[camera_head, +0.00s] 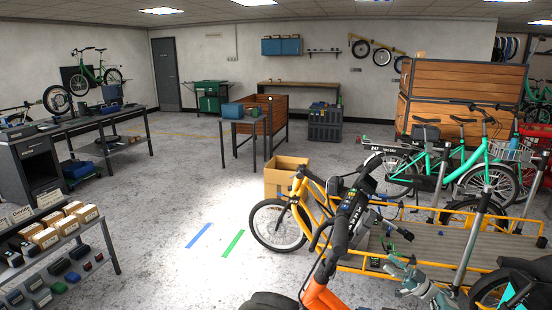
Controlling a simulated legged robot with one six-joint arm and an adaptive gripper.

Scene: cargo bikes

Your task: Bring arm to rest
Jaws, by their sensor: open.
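My gripper (392,262) is at the lower right of the head view, with its grey wrist coming up from the bottom edge. Its jaws are open, and I see nothing held between them. It appears in front of the wooden-slat bed (440,255) of a yellow cargo bike (318,200). I cannot tell how far above the bed it is.
An orange bike (322,296) with black handlebars (345,225) stands close, left of my gripper. Green bikes (440,155) stand behind the yellow one. A cardboard box (285,176) is beyond its front wheel. A shelf rack (105,235) is at left; the middle floor is clear.

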